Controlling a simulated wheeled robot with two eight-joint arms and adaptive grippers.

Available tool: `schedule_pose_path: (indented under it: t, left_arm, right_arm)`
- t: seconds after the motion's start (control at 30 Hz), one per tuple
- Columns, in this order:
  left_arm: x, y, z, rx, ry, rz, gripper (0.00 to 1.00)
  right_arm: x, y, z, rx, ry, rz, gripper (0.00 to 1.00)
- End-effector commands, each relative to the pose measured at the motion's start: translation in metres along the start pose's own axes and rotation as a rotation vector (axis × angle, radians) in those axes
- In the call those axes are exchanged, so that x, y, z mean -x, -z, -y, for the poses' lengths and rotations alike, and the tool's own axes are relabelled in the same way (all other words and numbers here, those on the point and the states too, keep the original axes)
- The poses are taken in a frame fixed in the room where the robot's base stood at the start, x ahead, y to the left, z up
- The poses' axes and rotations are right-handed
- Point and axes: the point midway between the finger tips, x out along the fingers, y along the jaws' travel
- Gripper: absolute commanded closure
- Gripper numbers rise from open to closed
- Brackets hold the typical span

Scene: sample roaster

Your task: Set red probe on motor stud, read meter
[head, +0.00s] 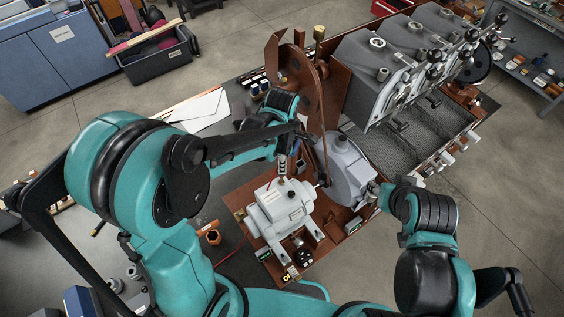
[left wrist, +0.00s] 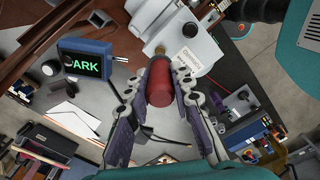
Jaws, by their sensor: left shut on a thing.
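The red probe (left wrist: 159,82) is a thick red cylinder in the left wrist view. My left gripper (left wrist: 160,95) is shut on it, with a finger on each side. A brass-coloured part shows just past the probe's far end, by the pale motor (left wrist: 183,32); I cannot tell whether they touch. In the head view, the motor (head: 280,208) is a grey-white block, and my left gripper (head: 284,162) is right above it. The meter (left wrist: 85,63) is a blue box with green letters "ARK" on a dark screen. My right gripper (head: 383,192) is beside the grey round housing, its fingers unclear.
The grey round housing (head: 349,172) stands close right of the motor. The grey roaster drums (head: 380,65) fill the back right. A white paper (head: 203,110) lies on the bench behind my left arm. A black bin (head: 155,55) stands on the floor.

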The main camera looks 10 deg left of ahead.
Motion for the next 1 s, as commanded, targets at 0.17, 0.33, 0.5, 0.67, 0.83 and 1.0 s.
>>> schedule_pose_path:
  t: [0.17,0.33,0.5,0.67,0.83,1.0]
  left_arm:
    - [0.018,0.000,0.000,0.000,0.000,0.000,1.00]
    - [0.033,0.000,0.000,0.000,0.000,0.000,1.00]
    - [0.046,0.000,0.000,0.000,0.000,0.000,1.00]
    - [0.050,0.000,0.000,0.000,0.000,0.000,1.00]
    - [0.049,0.000,0.000,0.000,0.000,0.000,1.00]
    - [0.049,0.000,0.000,0.000,0.000,0.000,1.00]
  right_arm:
    - [0.011,0.008,0.000,0.000,0.000,0.000,0.60]
    - [0.019,0.013,0.000,0.000,0.000,0.000,0.60]
    - [0.026,0.019,0.000,0.000,0.000,0.000,0.60]
    - [0.028,0.020,0.000,0.000,0.000,0.000,0.60]
    - [0.027,0.019,0.000,0.000,0.000,0.000,0.60]
    - [0.027,0.019,0.000,0.000,0.000,0.000,0.60]
